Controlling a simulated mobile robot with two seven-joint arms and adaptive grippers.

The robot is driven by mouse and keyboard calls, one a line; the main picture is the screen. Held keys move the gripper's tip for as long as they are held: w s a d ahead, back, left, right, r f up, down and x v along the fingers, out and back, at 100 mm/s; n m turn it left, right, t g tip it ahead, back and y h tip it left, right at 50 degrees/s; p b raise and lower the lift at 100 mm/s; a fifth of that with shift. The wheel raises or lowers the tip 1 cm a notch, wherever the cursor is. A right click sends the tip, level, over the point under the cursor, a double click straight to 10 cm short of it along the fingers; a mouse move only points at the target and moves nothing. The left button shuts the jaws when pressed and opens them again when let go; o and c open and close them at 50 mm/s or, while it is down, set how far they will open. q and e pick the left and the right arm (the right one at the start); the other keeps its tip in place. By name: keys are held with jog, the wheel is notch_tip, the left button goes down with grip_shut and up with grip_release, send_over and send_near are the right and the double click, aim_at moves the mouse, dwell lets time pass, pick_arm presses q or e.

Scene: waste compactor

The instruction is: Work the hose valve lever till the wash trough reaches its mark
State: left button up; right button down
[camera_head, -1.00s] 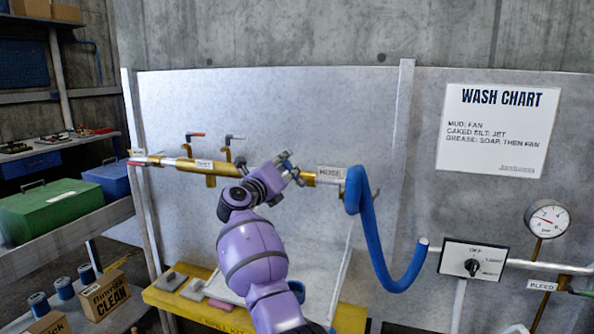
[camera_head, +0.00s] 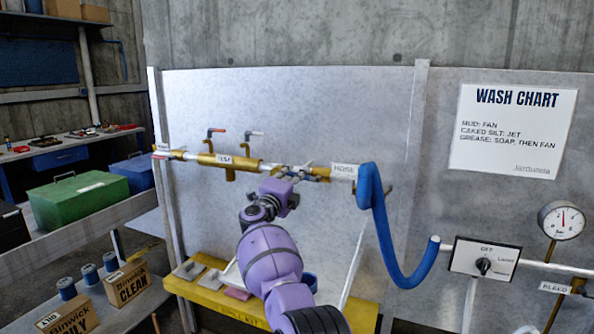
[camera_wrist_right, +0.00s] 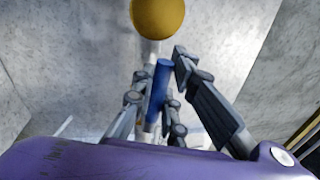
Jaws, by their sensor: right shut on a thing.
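The brass hose valve (camera_head: 312,172) sits on the wall pipe, left of the HOSE label (camera_head: 343,169). My right gripper (camera_head: 294,171) is at this valve, reaching up from below. In the right wrist view, a blue lever handle (camera_wrist_right: 158,92) lies between the two fingers of my right gripper (camera_wrist_right: 161,72), which is shut on it. A round brass end (camera_wrist_right: 158,18) shows just beyond the fingertips. In the head view the lever is hidden by the gripper. A pale surface, perhaps the trough, shows partly behind my right arm; no water mark can be made out. My left gripper is out of view.
Two smaller levers, red (camera_head: 216,130) and grey (camera_head: 252,133), stand on the pipe to the left. A blue hose (camera_head: 388,235) hangs right of the valve. A yellow bench (camera_head: 207,303) is below; a gauge (camera_head: 562,220) and selector box (camera_head: 483,261) are at right.

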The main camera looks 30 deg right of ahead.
jog(key=shift+f+n, duration=0.25)
jog(key=shift+n, duration=0.25)
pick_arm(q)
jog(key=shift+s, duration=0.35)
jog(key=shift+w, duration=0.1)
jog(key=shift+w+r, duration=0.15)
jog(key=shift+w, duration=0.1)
pick_arm(e)
jog(key=c, duration=1.7)
grip_release()
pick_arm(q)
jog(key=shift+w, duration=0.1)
pick_arm(e)
jog(key=v, duration=1.2)
